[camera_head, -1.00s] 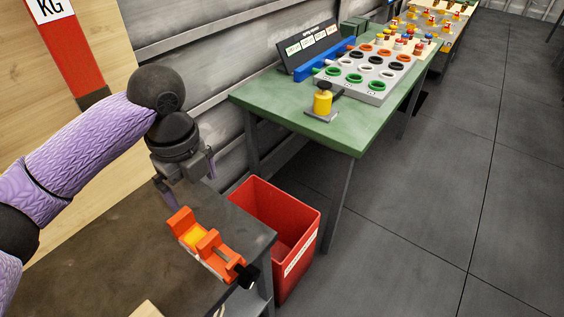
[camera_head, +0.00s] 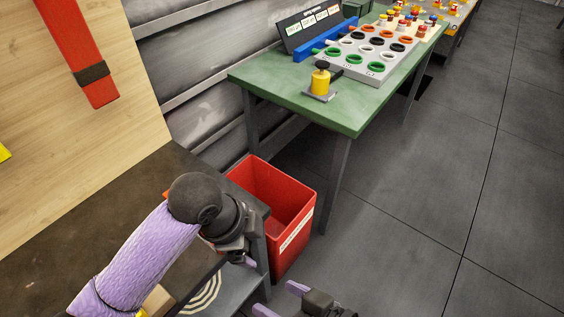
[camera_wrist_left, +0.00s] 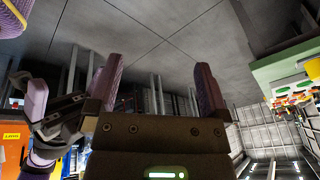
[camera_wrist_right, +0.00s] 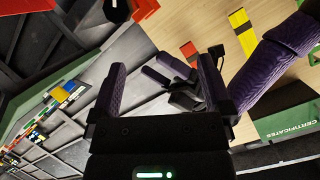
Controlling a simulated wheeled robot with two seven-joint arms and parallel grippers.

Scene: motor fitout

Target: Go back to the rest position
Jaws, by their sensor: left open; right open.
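My left gripper (camera_head: 240,260) hangs over the right edge of the dark bench, beside the red bin, its fingers pointing down and partly hidden by its own wrist. In the left wrist view its two purple fingers (camera_wrist_left: 157,90) are apart with nothing between them. My right gripper (camera_head: 281,300) is at the bottom edge of the head view, lower than the left one. In the right wrist view its fingers (camera_wrist_right: 162,88) are apart and empty. The left gripper also shows close by in that view (camera_wrist_right: 168,77).
The dark bench (camera_head: 140,210) is at left; my left arm covers most of the orange fixture on it. A red bin (camera_head: 295,228) stands beside the bench. A green table (camera_head: 345,115) holds a yellow part (camera_head: 321,80) and a tray of coloured rings (camera_head: 368,75). The floor at right is clear.

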